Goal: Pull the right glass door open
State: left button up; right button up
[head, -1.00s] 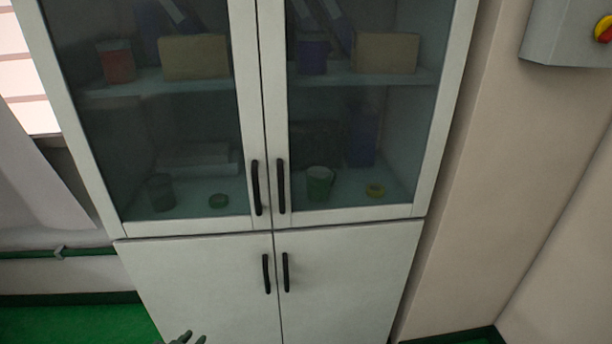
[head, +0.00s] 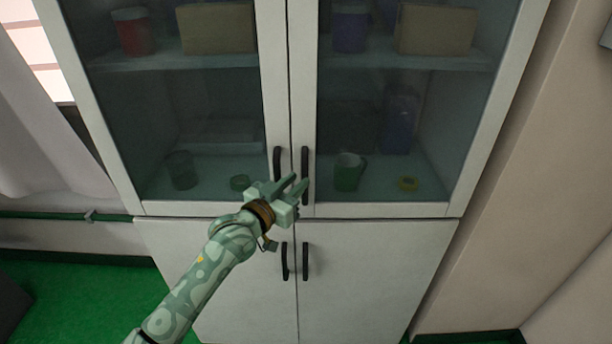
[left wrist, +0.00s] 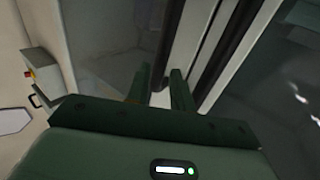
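The right glass door (head: 385,110) of the white cabinet is shut, as is the left glass door (head: 190,105). Its black upright handle (head: 305,165) is beside the left door's handle (head: 278,163) at the middle seam. My left gripper (head: 301,181) reaches up to the lower part of the right handle with its fingers apart. In the left wrist view, the right door's handle (left wrist: 168,42) runs down between the two open fingertips (left wrist: 160,85); I cannot tell whether they touch it. My right gripper is not in view.
Two lower white doors with black handles (head: 305,262) are below. A wall stands close on the right; a curtain (head: 35,150) hangs at the left. The green floor shows at lower left.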

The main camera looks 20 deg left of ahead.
aim_at(303, 177)
pick_arm(q)
jog(key=x, duration=0.4)
jog(key=shift+w+d, duration=0.1)
jog(key=shift+w, duration=0.05)
grip_shut()
